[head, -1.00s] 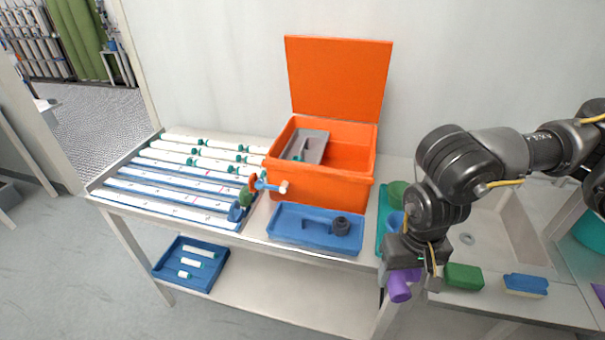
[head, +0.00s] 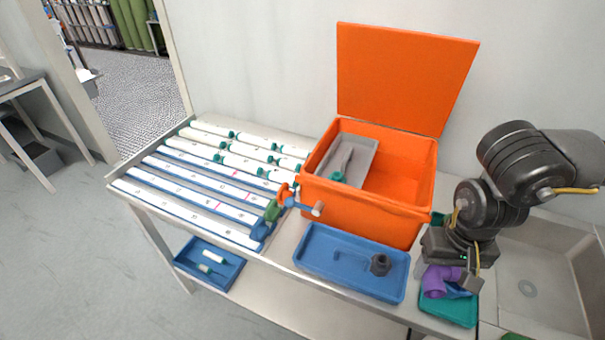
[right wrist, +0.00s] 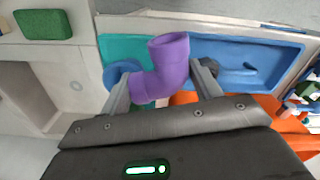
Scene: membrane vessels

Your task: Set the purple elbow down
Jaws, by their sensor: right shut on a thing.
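The purple elbow (head: 438,281) is held in my right gripper (head: 456,280), above the teal tray (head: 450,311) at the right end of the bench. In the right wrist view the elbow (right wrist: 170,66) sits between the two fingers of the gripper (right wrist: 162,88), one open end facing up in the picture. The teal tray (right wrist: 115,46) lies beyond it there, with a round blue piece (right wrist: 121,72) beside the left finger. Whether the elbow touches the tray is unclear. My left gripper is out of view.
A blue tray (head: 330,268) with a dark fitting (head: 380,264) lies left of the gripper. The open orange crate (head: 360,211) stands behind it. A sink (head: 540,262) is to the right. A rack of white tubes (head: 185,200) fills the left.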

